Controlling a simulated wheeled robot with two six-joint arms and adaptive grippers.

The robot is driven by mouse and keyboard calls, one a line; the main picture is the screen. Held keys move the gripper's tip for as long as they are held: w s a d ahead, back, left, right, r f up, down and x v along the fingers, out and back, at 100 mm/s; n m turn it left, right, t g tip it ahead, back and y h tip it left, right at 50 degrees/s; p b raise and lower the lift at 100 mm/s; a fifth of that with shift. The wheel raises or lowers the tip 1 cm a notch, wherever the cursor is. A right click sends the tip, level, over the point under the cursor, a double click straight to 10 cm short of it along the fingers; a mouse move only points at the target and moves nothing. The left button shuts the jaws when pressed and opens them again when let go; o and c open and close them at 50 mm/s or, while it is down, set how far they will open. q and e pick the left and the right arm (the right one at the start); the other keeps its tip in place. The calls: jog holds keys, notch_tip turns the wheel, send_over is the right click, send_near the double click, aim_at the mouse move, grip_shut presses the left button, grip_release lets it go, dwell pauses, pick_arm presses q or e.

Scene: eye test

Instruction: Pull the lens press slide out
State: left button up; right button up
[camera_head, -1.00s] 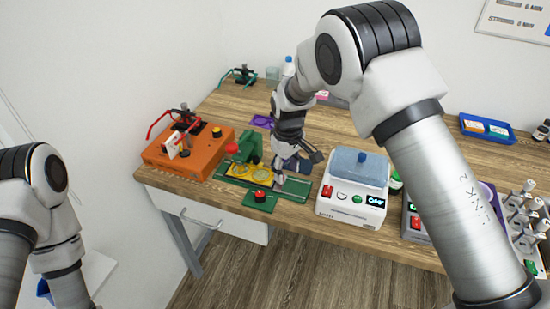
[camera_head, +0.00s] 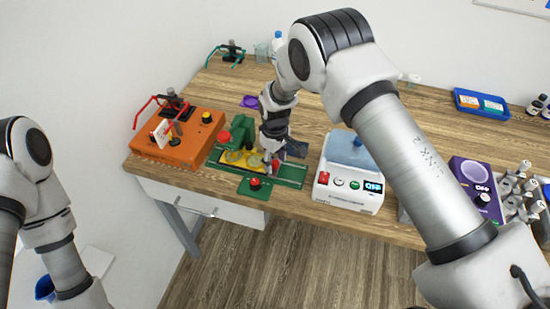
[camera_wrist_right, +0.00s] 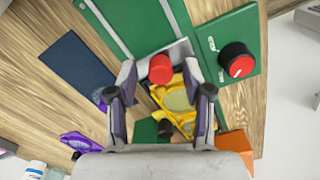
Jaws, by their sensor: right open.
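The green lens press (camera_head: 243,128) stands on the wooden table near its front edge, on a long green base (camera_head: 292,174). Its yellow slide (camera_head: 232,158) with round recesses lies at the press; it also shows in the right wrist view (camera_wrist_right: 178,100). A red knob (camera_wrist_right: 160,68) stands on a grey plate at the slide's end. My right gripper (camera_head: 273,160) is over that end. In the wrist view its open fingers (camera_wrist_right: 160,76) are on either side of the knob, with gaps visible. The gripper partly hides the slide. My left arm shows at the left; its gripper is out of view.
An orange box (camera_head: 178,145) stands left, a white device (camera_head: 348,185) right. A dark blue flat piece (camera_wrist_right: 78,66) lies behind the base. A blue tray (camera_head: 482,104) is at the back right.

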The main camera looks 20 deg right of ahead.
jog(key=shift+s+r, duration=0.1)
jog(key=shift+s, duration=0.1)
grip_shut()
jog(key=s+d, duration=0.1)
jog(key=d, duration=0.1)
jog(key=s+d, duration=0.2)
jog(key=d, duration=0.1)
jog(key=s+d+p, duration=0.1)
jog(key=s+d, duration=0.1)
jog(key=shift+d, duration=0.2)
jog(key=shift+a, duration=0.15)
grip_release()
jog(key=shift+w+d, duration=0.15)
jog(key=shift+d, duration=0.1)
